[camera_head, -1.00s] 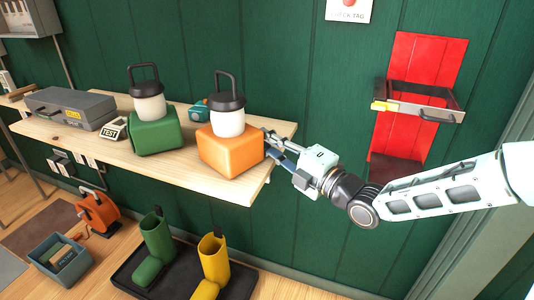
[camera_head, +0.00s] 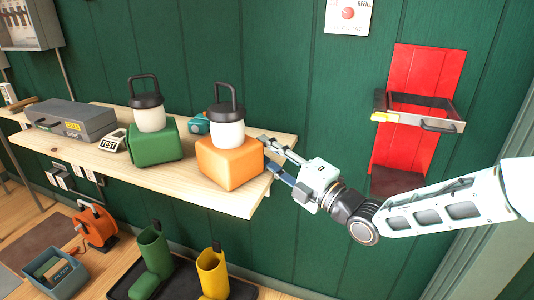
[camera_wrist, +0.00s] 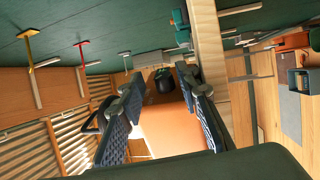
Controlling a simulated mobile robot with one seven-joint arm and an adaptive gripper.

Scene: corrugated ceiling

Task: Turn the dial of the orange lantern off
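The orange lantern (camera_head: 230,163) stands upright at the right end of the wooden shelf, with a white globe, dark cap and dark handle. My gripper (camera_head: 270,157) is at the lantern's right side, its fingers pointing left towards it. In the wrist view, my gripper (camera_wrist: 160,95) is open, its two fingers apart. A dark round dial (camera_wrist: 163,80) shows between the fingertips against the orange body. I cannot tell whether the fingers touch it. The dial is hidden in the head view.
A green lantern (camera_head: 153,142) stands left of the orange one. A small teal object (camera_head: 199,123) sits behind them. A TEST sign (camera_head: 112,140) and grey case (camera_head: 72,121) are farther left on the shelf (camera_head: 225,198). A metal tray (camera_head: 420,110) juts from the red wall panel.

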